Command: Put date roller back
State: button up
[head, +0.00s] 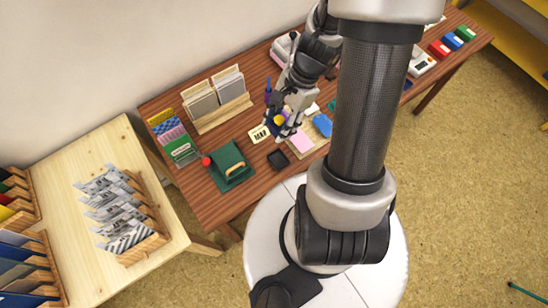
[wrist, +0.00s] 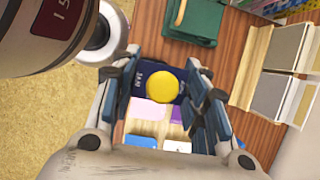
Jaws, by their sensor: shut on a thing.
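My gripper (head: 284,122) is over the wooden desk (head: 207,197), pointing down. In the wrist view its two fingers (wrist: 163,98) are shut on a dark blue stamp with a round yellow knob (wrist: 162,88), which I take to be the date roller. Small pale lettering shows on its dark blue side. In the head view only a bit of yellow and blue shows between the fingers. Whether its bottom touches the desk cannot be told. A cream card with dark print (head: 259,134) lies just left of the gripper, and a pink pad (head: 302,141) lies to its right.
A black pad (head: 278,160) lies near the front edge. A green press (head: 231,166) stands to the left. A wooden rack with grey cards (head: 222,107) stands at the back left. A blue item (head: 322,125) lies right of the gripper. My arm hides the desk's middle right.

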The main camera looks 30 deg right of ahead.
jog(key=shift+w+d+f+b, duration=0.1)
jog(key=shift+f+b, duration=1.9)
jog(key=shift+f, duration=2.85)
jog(key=shift+d+f+b, duration=0.1)
jog(key=shift+f+b, duration=1.9)
jog(key=shift+f, duration=2.85)
jog(key=shift+f, duration=0.15)
jog(key=o, duration=1.1)
